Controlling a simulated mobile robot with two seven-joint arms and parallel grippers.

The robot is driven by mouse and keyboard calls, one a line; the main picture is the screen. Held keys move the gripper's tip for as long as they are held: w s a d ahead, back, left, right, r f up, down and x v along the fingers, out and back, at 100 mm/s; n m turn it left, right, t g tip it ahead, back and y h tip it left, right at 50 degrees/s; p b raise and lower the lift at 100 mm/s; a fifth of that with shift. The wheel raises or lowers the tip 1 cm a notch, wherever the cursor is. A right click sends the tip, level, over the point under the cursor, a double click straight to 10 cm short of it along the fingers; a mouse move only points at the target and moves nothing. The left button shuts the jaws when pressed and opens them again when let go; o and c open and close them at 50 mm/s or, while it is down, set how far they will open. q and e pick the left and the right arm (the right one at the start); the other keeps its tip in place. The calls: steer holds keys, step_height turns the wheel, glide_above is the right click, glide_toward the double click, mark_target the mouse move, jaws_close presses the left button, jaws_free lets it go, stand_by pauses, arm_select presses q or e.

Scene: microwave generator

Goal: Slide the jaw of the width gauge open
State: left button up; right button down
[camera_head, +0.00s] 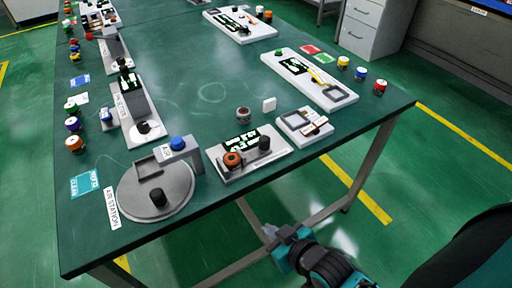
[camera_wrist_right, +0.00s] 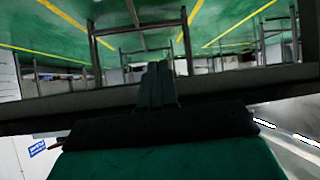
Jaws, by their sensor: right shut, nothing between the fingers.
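A small white block with a grey square frame and a labelled sliding bar (camera_head: 305,125) lies near the front right edge of the green table. It looks like the width gauge, but its label is too small to read. I cannot tell how far its jaw stands open. My right gripper (camera_head: 283,236) is below and in front of the table's front edge, well apart from the block. In the right wrist view the two fingers (camera_wrist_right: 158,84) are together with nothing between them. My left gripper is not in view.
The green table (camera_head: 205,80) holds an air station (camera_head: 155,190) at front left and a white panel with orange and black knobs (camera_head: 240,158) left of the block. A long white board (camera_head: 310,78) lies behind it. A table leg (camera_head: 370,165) stands at right.

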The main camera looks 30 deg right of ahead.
mark_target(255, 149)
steer(key=c, duration=1.8)
jaws_free()
steer(key=o, duration=0.6)
steer(key=w+d+r+t+b, duration=0.3)
steer(key=w+d+r+t, duration=0.1)
steer(key=d, duration=0.4)
steer(key=shift+w+r+m+b, duration=0.3)
steer(key=shift+w+b, duration=0.05)
steer(key=o, duration=0.4)
step_height(255, 149, up, 6)
steer(key=w+d+n+t+y+b, duration=0.1)
steer(key=w+d+t+y+b, duration=0.1)
steer(key=y, duration=0.1)
steer(key=shift+f, duration=0.2)
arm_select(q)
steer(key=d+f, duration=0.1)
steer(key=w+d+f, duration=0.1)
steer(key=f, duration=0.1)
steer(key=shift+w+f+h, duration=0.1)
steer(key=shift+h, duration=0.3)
arm_select(e)
steer(key=x, duration=0.4)
steer(key=r+x, duration=0.1)
steer(key=x, duration=0.7)
steer(key=shift+w+a+r, duration=0.15)
steer(key=shift+w+r, duration=0.05)
steer(key=shift+w, duration=0.2)
steer(key=shift+c, duration=0.3)
